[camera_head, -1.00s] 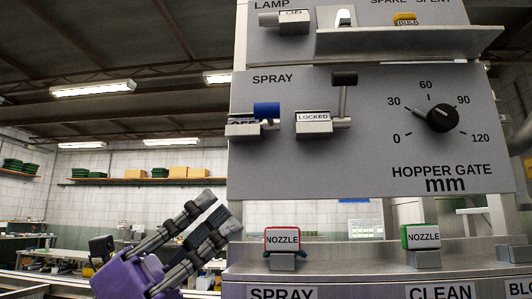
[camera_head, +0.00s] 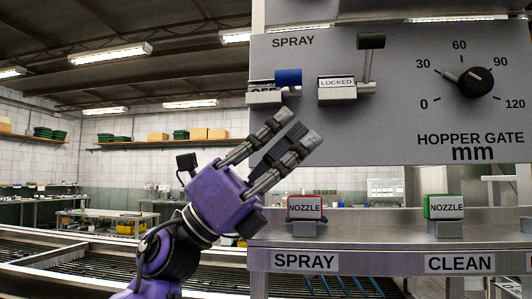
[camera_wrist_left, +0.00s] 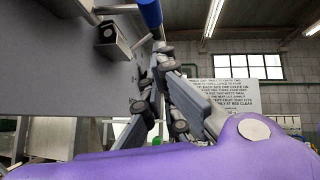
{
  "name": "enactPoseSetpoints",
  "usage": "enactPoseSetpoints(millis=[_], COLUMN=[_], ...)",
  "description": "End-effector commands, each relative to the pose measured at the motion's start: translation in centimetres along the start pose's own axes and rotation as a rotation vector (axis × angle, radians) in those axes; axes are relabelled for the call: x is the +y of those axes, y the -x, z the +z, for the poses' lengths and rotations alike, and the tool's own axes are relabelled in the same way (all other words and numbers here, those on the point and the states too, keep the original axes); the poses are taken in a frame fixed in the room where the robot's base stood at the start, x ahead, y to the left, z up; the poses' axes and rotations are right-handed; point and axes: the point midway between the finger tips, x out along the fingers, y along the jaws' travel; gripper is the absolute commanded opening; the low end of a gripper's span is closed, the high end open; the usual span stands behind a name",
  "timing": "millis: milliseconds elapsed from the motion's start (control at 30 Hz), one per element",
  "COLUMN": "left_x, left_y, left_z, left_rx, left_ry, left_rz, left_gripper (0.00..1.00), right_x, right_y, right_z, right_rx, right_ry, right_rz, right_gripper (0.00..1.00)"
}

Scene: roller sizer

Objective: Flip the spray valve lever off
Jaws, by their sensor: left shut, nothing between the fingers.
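The spray valve lever has a blue handle (camera_head: 288,77) that sticks out to the right on the grey panel under the word SPRAY. A plate at its base is partly covered and seems to read OFF. In the left wrist view the blue handle (camera_wrist_left: 150,12) shows at the top edge, beyond my fingertips. My left gripper (camera_head: 298,127) is shut and empty, below the blue handle and apart from it in the head view. Its fingers point up and right; they also show in the left wrist view (camera_wrist_left: 158,65). My right gripper is not in view.
Right of the spray lever is a black-handled lever (camera_head: 370,41), upright, with a LOCKED plate (camera_head: 337,83). A hopper gate dial (camera_head: 475,82) is farther right. Below, a ledge (camera_head: 375,222) carries a red-framed nozzle tag (camera_head: 305,208) and a green-framed one (camera_head: 444,207).

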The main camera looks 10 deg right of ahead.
Motion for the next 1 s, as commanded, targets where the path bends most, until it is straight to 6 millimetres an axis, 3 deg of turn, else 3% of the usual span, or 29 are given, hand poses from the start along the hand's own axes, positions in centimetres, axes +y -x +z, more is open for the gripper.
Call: enactPoseSetpoints(millis=[33,233,667,1000], left_x=[-0.1,0.0,0.1,0.2], left_y=[-0.7,-1.9,-2.1,-2.5], left_z=[1.1,2.4,2.5,3.1], left_rx=[-0.003,-0.003,-0.003,-0.002], left_ry=[-0.005,-0.003,-0.002,-0.003], left_rz=[0.000,0.002,0.003,0.001], left_gripper=[0.00,0.00,0.00,0.00], right_x=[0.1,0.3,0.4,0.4], right_y=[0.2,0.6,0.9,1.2], right_z=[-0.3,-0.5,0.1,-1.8], right_rx=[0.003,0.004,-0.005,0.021], right_ry=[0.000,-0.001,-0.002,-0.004], right_rz=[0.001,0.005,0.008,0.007], right_gripper=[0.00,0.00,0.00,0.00])
